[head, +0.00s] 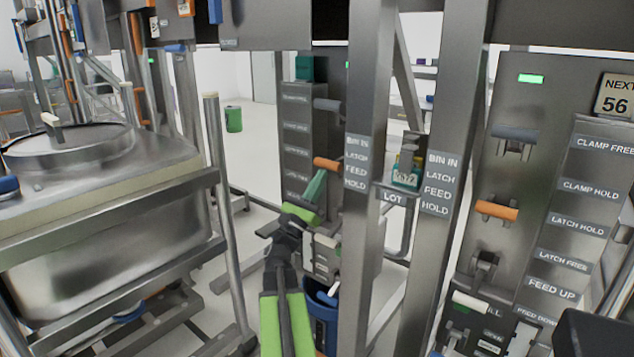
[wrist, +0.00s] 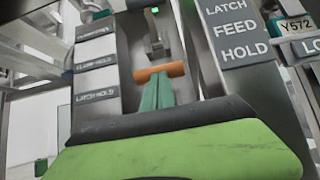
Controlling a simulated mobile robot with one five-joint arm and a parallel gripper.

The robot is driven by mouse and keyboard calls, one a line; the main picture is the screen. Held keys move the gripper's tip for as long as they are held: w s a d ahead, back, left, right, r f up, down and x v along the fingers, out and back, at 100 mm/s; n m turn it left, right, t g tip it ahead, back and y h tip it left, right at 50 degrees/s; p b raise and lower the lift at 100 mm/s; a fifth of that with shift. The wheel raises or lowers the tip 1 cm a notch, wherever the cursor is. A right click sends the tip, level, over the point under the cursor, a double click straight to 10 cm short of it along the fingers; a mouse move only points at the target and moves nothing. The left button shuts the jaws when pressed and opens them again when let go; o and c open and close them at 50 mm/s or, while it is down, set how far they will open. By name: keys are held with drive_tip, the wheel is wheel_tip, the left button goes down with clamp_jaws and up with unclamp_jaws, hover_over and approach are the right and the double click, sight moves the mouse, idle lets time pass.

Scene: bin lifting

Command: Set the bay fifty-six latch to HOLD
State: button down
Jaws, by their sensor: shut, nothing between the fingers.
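An orange latch handle (head: 326,163) sticks out level from the left grey panel. It also shows in the wrist view (wrist: 160,72), a little above the LATCH HOLD label (wrist: 97,97). My gripper (head: 319,178) has its teal fingers together and empty. The fingertips are right at the handle's underside; I cannot tell whether they touch it. In the wrist view, my gripper (wrist: 155,90) points up at the handle's middle. A second orange handle (head: 497,210) sits level on the right panel, near a LATCH HOLD label (head: 578,224). A plate with the number 56 (head: 612,97) hangs at that panel's upper right.
A grey handle (head: 327,104) sits above the left orange one. Steel posts (head: 367,250) stand just right of my gripper. A large steel bin (head: 100,240) fills the left. A blue bucket (head: 323,310) stands below.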

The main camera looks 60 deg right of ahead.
drive_tip(key=shift+r+p, duration=0.5)
drive_tip(key=shift+r, duration=0.25)
drive_tip(key=shift+w, duration=0.1)
drive_tip(key=shift+a, duration=0.1)
